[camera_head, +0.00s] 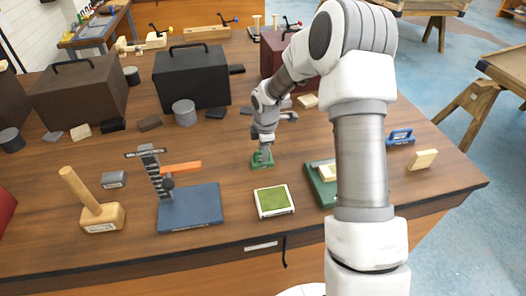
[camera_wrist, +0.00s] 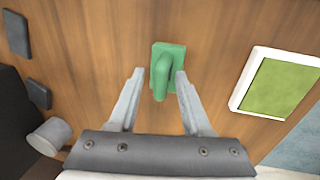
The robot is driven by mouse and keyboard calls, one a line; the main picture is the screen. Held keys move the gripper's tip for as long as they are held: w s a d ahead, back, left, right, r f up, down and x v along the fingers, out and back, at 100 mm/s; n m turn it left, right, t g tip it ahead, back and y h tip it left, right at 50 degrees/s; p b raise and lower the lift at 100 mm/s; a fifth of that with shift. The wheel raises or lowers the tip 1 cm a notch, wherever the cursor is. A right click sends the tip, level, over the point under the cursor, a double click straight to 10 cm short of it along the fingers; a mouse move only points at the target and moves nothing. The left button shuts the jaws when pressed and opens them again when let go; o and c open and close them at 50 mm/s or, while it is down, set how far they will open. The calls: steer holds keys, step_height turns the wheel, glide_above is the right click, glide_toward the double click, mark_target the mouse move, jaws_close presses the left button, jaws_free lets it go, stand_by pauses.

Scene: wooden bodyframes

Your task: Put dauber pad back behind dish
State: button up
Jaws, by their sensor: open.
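The green dauber pad (camera_wrist: 168,52), a small flat block with a raised handle, lies on the wooden table. In the wrist view its handle stands between the fingertips of my gripper (camera_wrist: 159,75). My gripper is open, with a gap on the left of the handle; the right finger is close beside it. In the head view the dauber pad (camera_head: 262,160) is directly under my gripper (camera_head: 264,147). The dish, a white-rimmed square tray with a green surface (camera_head: 273,201), lies nearer the table's front edge; it also shows at the right of the wrist view (camera_wrist: 282,86).
A blue-based stand with an orange bar (camera_head: 190,207) and a wooden mallet (camera_head: 95,212) are at left. A green board (camera_head: 322,186) is at right, partly behind my arm. Dark boxes (camera_head: 191,78) and a grey cylinder (camera_head: 184,112) stand farther back. Bare table surrounds the pad.

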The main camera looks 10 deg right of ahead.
step_height(320, 180, up, 11)
steer(key=s, duration=0.2)
steer(key=s+r+m+t+h, duration=0.1)
steer(key=s+r+m+t, duration=0.1)
steer(key=s+r+m, duration=1.05)
steer(key=s+m, duration=0.1)
steer(key=s, duration=0.7)
steer(key=s+r+m+t+y, duration=0.1)
steer(key=s+r+m, duration=0.2)
steer(key=s, duration=0.6)
steer(key=shift+s+a+r+m, duration=0.15)
steer(key=shift+s+r+m, duration=0.2)
steer(key=shift+m, duration=0.4)
